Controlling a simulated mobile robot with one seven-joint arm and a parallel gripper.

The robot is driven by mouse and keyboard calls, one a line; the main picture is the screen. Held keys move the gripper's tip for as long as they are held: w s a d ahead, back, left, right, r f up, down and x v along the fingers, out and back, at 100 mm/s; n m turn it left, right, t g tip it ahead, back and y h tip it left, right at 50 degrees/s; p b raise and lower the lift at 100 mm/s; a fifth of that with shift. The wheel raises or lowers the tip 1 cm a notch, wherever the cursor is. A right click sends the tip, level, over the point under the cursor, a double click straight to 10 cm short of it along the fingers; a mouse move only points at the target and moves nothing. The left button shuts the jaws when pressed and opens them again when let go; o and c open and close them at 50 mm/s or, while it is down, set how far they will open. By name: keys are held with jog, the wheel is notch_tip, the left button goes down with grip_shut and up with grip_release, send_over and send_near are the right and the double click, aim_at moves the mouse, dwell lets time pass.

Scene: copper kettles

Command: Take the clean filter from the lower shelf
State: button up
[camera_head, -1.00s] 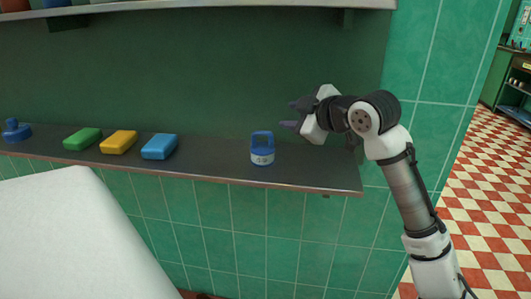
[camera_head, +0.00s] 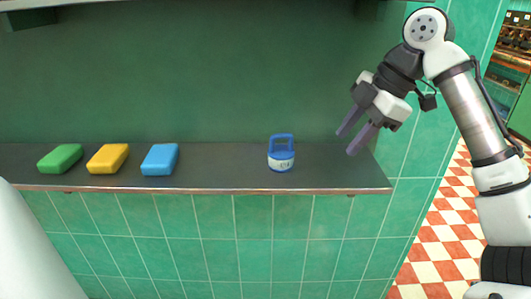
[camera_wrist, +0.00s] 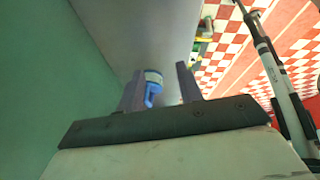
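The filter (camera_head: 281,156) is a small blue and white piece with a blue loop handle on top. It stands upright on the lower shelf (camera_head: 225,180), right of the middle in the head view. My gripper (camera_head: 350,135) is to the right of the filter and a little higher, apart from it, with its two purple fingers spread and nothing between them. In the wrist view the filter (camera_wrist: 153,82) shows beyond the fingers (camera_wrist: 160,88), nearer the left one, which hides part of it.
A green sponge-like block (camera_head: 60,157), a yellow one (camera_head: 108,158) and a blue one (camera_head: 160,159) lie in a row on the left of the shelf. An upper shelf edge shows at the top left. The shelf between the blue block and filter is clear.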

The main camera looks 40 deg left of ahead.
aim_at(286, 134)
jog(key=s+a, duration=0.1)
jog(key=a, duration=0.3)
jog(key=s+a, duration=0.1)
jog(key=a, duration=0.1)
jog(key=shift+s+a, duration=0.25)
jog(key=shift+s, duration=0.05)
jog(key=a, duration=0.1)
jog(key=s+a, duration=0.1)
jog(key=a, duration=0.1)
jog(key=s+a, duration=0.1)
jog(key=a, duration=0.1)
jog(key=shift+f, duration=0.25)
jog(key=shift+a+f, duration=0.15)
jog(key=shift+f, duration=0.15)
jog(key=shift+c, duration=0.2)
grip_shut()
